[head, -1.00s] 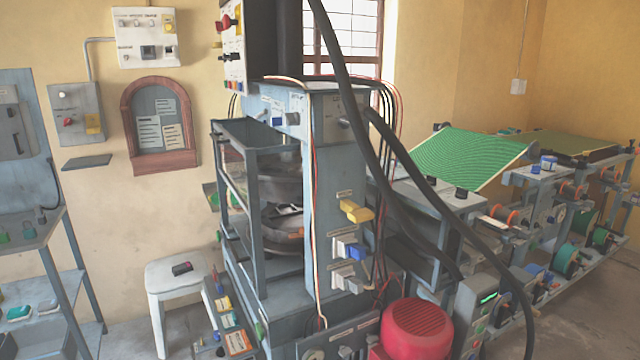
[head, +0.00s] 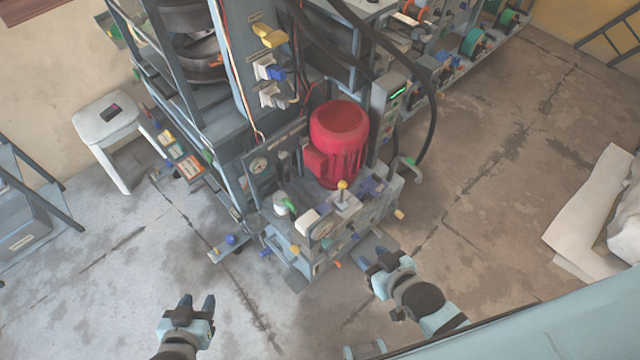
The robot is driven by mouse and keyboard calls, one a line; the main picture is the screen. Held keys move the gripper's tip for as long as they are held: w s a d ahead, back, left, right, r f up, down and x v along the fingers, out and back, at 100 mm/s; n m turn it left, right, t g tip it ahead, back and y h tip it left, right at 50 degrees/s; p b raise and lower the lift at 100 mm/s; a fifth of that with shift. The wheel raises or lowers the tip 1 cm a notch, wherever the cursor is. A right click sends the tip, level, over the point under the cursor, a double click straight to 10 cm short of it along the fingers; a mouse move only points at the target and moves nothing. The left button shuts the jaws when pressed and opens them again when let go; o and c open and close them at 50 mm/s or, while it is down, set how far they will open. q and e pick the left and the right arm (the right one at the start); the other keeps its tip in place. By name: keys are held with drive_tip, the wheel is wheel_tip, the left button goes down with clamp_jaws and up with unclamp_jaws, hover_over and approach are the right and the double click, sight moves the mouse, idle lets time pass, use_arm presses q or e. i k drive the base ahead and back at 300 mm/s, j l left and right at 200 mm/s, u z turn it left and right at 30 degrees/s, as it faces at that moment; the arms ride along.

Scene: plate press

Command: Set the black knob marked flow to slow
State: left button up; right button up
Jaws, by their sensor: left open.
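I cannot pick out a black knob marked flow in the head view; the labels on the press are too small to read. A small dark control (head: 283,158) sits on the upright panel beside a round gauge (head: 258,166), left of the red motor (head: 339,135); I cannot tell whether it is a knob. My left gripper (head: 197,300) is open and empty over the floor, in front of the press. My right gripper (head: 373,260) looks open and empty, close to the front right corner of the low control bench (head: 318,262).
A white stool (head: 105,118) stands at the left of the press. Black hoses (head: 436,120) hang at the right of the motor. White sheets (head: 590,215) lie at the far right. The floor (head: 490,200) between is clear.

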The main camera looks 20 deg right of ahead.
sight(351, 225)
drive_tip(key=z, duration=0.85)
